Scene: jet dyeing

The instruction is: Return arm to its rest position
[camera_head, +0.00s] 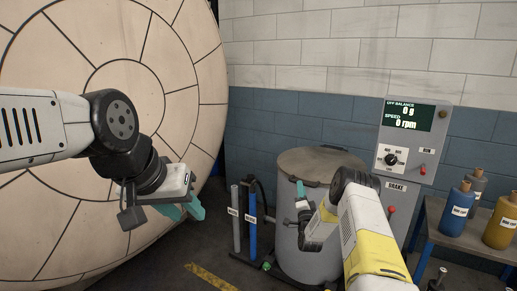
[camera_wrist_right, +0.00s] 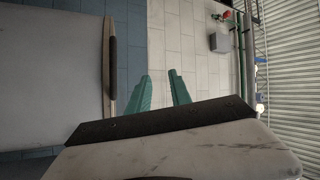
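My left arm comes in from the left. Its gripper (camera_head: 184,210) has teal fingers and hangs in front of the large round panelled drum face (camera_head: 135,85). Nothing shows held in it, and the gap between its fingers is unclear from this angle. My right arm comes up from the bottom right. Its gripper (camera_head: 301,190) is in front of the grey cylindrical vessel (camera_head: 315,250), partly hidden by its own wrist. In the right wrist view the two teal fingers (camera_wrist_right: 160,90) stand apart with nothing between them.
A control cabinet (camera_head: 413,145) with a display reading 0 g and 0 rpm stands behind my right arm. A bench with blue (camera_head: 457,212) and yellow (camera_head: 502,222) bottles is at the right. Blue (camera_head: 252,225) and grey (camera_head: 236,217) upright tubes stand left of the vessel.

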